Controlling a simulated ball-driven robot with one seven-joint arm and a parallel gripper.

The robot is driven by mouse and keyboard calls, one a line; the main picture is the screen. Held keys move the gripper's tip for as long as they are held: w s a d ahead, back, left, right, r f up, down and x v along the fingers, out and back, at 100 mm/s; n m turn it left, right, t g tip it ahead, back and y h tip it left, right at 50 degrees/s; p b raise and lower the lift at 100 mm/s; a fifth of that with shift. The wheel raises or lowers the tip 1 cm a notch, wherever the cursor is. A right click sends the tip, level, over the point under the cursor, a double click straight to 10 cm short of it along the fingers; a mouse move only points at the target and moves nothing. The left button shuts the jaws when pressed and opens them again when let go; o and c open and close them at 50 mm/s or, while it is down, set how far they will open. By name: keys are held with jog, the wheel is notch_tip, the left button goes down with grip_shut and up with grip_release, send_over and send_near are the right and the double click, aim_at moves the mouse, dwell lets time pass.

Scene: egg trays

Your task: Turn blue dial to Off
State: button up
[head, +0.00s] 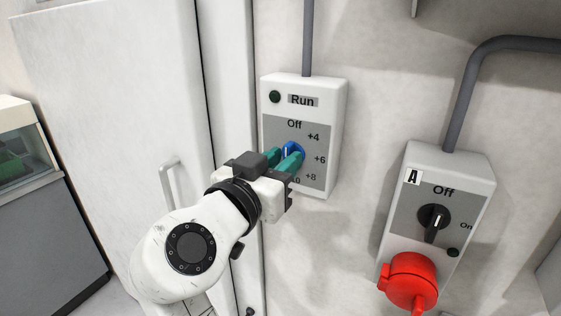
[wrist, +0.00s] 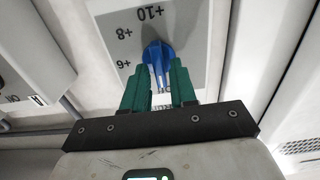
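The blue dial (head: 292,149) is on the grey face of the left wall box, with Off above it and +4, +6 and +8 down its right side. In the wrist view the blue dial (wrist: 157,54) shows a raised grip with pale marks, and the +6, +8 and +10 labels appear upside down. I cannot tell which label it points to. My gripper (head: 284,156) is at the dial, with its green fingers open. In the wrist view the gripper (wrist: 158,78) has one finger on each side of the dial's grip, with a gap between them. Firm contact is not visible.
The left box (head: 334,106) has a dark green button (head: 275,96) beside a Run label. A second box (head: 468,176) at right carries a black switch (head: 433,218) and a protruding red socket cover (head: 411,282). A white cabinet door with a handle (head: 171,184) stands left.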

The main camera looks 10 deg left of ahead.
jog(key=shift+o, duration=0.9)
jog(key=b+v, duration=0.3)
jog(key=v, duration=0.7)
jog(key=shift+s, duration=0.4)
jog(key=shift+a, duration=0.15)
